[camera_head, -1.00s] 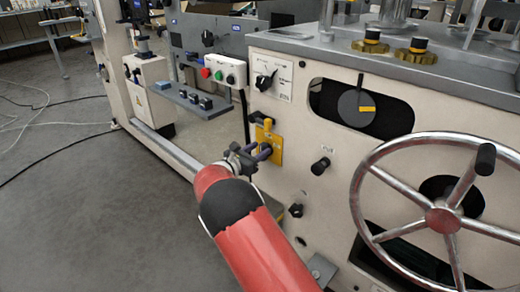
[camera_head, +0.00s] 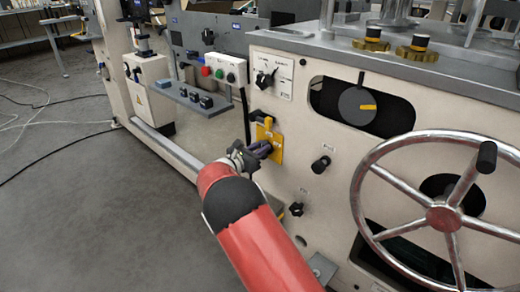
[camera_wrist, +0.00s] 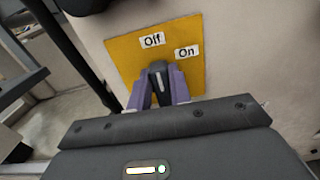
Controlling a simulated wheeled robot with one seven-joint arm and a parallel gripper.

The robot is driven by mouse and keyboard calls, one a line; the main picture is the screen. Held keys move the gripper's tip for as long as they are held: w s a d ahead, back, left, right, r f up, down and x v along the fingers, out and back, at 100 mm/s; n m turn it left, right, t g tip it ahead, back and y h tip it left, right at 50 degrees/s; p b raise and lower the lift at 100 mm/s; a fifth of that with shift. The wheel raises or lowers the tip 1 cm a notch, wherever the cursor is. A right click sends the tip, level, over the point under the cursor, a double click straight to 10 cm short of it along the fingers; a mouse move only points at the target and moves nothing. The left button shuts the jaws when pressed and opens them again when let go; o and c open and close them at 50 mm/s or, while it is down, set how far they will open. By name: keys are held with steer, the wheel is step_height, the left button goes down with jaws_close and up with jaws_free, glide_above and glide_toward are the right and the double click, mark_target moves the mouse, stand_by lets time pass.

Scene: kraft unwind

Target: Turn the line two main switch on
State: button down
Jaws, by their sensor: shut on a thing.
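The switch is a black knob (camera_wrist: 159,76) with a white pointer line, on a yellow plate (camera_wrist: 120,50) labelled Off and On. The Off label (camera_wrist: 152,40) is above the knob and the On label (camera_wrist: 187,52) is up and to the right. The pointer line is nearly upright in the wrist view, closer to Off than to On. My gripper (camera_wrist: 160,82) has its purple fingers on both sides of the knob, shut on it. In the head view the yellow plate (camera_head: 277,146) is on the cream machine panel, and my gripper (camera_head: 265,150) partly hides the knob.
A large handwheel (camera_head: 443,220) is to the right. A black knob (camera_head: 321,164) protrudes between it and my gripper. Above are a selector switch (camera_head: 266,78) and a button box (camera_head: 218,71). Open floor (camera_head: 90,220) lies to the left.

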steer(key=shift+f+b, duration=0.1)
steer(key=shift+b, duration=0.2)
steer(key=shift+s+d+f+m+b, duration=0.2)
steer(key=shift+d+f+m+b, duration=0.1)
steer(key=shift+m+b, duration=2.35)
steer(key=shift+s+d+f+m+b, duration=0.3)
steer(key=shift+m+b, duration=1.7)
steer(key=shift+m, duration=1.2)
steer(key=shift+s+d+f+m+b, duration=0.15)
steer(key=shift+f+m+b, duration=0.2)
steer(key=shift+m+b, duration=2.3)
steer(key=shift+m+p, duration=0.3)
steer(key=shift+m, duration=0.2)
steer(key=c, duration=1.3)
jaws_free()
